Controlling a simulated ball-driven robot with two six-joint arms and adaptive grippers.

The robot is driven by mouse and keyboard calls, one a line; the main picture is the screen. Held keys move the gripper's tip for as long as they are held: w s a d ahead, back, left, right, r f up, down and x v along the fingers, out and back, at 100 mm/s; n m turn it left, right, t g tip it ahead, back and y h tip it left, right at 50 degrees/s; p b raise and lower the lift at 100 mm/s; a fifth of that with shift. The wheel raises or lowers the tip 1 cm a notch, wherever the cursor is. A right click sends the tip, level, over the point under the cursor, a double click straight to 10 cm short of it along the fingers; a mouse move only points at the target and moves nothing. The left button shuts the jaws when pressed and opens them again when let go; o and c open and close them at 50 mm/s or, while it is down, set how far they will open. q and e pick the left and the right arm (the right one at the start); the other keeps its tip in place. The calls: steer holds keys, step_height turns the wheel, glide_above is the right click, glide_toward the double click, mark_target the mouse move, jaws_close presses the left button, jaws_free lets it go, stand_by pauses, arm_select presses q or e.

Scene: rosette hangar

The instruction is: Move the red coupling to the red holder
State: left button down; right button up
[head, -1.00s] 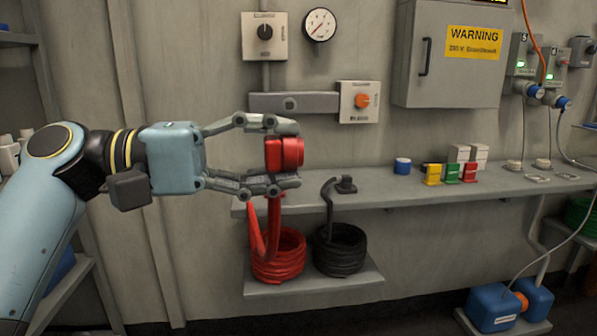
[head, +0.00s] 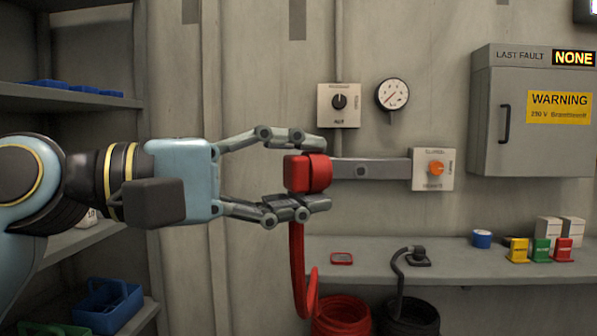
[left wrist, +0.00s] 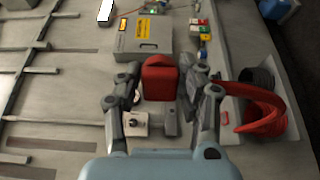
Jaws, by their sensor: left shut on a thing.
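My left gripper (head: 318,174) is shut on the red coupling (head: 305,173), one finger above and one below it. The coupling is held in the air, up and left of the shelf's left end in the head view. A red hose (head: 297,262) hangs from it to a red coil (head: 342,318). The coupling also shows between the fingers in the left wrist view (left wrist: 160,78), with the red hose (left wrist: 262,125) curving at right. A small flat red-rimmed square (head: 342,259) lies on the shelf; I cannot tell if it is the red holder. My right gripper is out of view.
The grey shelf (head: 470,272) bears a black hose fitting (head: 417,256), a blue-and-white roll (head: 482,239), and small yellow, green and red (head: 563,251) pieces. A grey wall bar (head: 370,170) is just right of the coupling. A cabinet (head: 535,110) hangs at right; racks stand at left.

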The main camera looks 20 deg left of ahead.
arm_select(q)
steer(key=w+d+f+m+g+h, duration=0.1)
steer(key=w+d+f+m+g, duration=0.1)
steer(key=f+m+g, duration=0.3)
steer(key=w+d+f+m+g+h, duration=0.1)
steer(key=w+d+f+m+g, duration=0.2)
steer(key=g, duration=1)
steer(key=shift+d+f+m+g, duration=0.25)
steer(key=shift+f+m, duration=0.8)
steer(key=shift+m, duration=1.25)
steer(key=shift+w+a+f, duration=0.1)
steer(key=shift+a+f, duration=0.05)
steer(key=w+a+f+n+t+y, duration=0.1)
steer(key=a+f+n+t, duration=0.4)
steer(key=t, duration=0.4)
steer(key=w+a+f+n+t, duration=0.2)
steer(key=a+f+n+t, duration=0.25)
steer(key=n+t, duration=0.35)
steer(key=s+a+r+n+t+y, duration=0.4)
steer(key=s+a+r+t+y, duration=0.1)
steer(key=s+r+t+y, duration=0.1)
steer(key=shift+a+r, duration=0.3)
steer(key=shift+r, duration=0.55)
steer(key=shift+s, duration=0.1)
